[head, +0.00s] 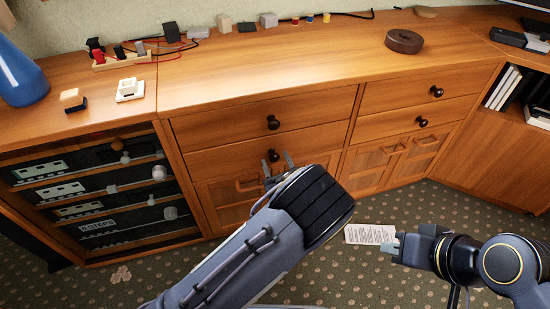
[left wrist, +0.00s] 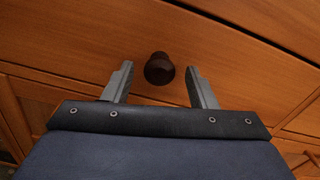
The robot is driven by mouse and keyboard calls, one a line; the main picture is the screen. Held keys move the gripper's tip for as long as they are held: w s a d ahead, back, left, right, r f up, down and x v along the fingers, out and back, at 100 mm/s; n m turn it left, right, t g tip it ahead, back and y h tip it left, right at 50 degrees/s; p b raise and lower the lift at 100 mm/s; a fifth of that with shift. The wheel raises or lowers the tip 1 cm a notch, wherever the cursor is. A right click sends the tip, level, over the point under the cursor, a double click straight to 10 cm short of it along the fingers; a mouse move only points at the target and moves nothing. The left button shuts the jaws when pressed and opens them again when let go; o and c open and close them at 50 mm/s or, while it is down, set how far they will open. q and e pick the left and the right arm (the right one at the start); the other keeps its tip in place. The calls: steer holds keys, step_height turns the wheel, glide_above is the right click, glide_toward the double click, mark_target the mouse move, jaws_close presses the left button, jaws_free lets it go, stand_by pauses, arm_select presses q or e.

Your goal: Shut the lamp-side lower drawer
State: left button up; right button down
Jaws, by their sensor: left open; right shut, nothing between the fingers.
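The left-hand lower drawer (head: 225,160) has a dark round knob (head: 273,155). Its front looks close to flush in the head view; I cannot tell whether a small gap is there. My left gripper (head: 279,170) is open in front of this drawer, just below the knob in the picture. In the left wrist view the knob (left wrist: 159,68) shows between and beyond the two spread fingertips (left wrist: 159,80), against the wooden front. Contact is not clear. My right gripper (head: 392,247) is shut and empty, low over the carpet at the right. No lamp is clearly recognisable.
An upper drawer (head: 225,128) sits directly above, with two more drawers to the right. Cupboard doors with bar handles (head: 247,184) are below. A blue vase-like object (head: 18,75) and small items stand on the top. A printed paper (head: 370,234) lies on the carpet.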

arm_select(q)
steer(key=p+v, duration=0.1)
steer(key=v, duration=0.5)
stand_by(0.3)
steer(key=s+a+r+n+g+y, duration=0.1)
steer(key=a+r+n+g+y, duration=0.3)
steer(key=a, duration=0.3)
steer(key=s+a+r+n+g+y, duration=0.1)
steer(key=a+n+g, duration=0.3)
steer(key=a+n, duration=0.25)
steer(key=s+a+r+n+g+h, duration=0.3)
steer(key=s+a+n+g+h, duration=0.15)
steer(key=s+a+n, duration=0.35)
steer(key=s+a+r+n+g+h, duration=0.35)
steer(key=s+n+h, duration=0.2)
steer(key=s, duration=0.45)
steer(key=s+d+r+n+t+h, duration=0.3)
steer(key=s+r+n+t+h, duration=0.15)
steer(key=s+r+n, duration=0.2)
step_height(320, 180, up, 28)
steer(key=p, duration=2.9)
steer(key=shift+s+r+n, duration=0.2)
steer(key=shift+s+n, duration=0.05)
steer(key=shift+n, duration=0.2)
steer(key=shift+d, duration=0.1)
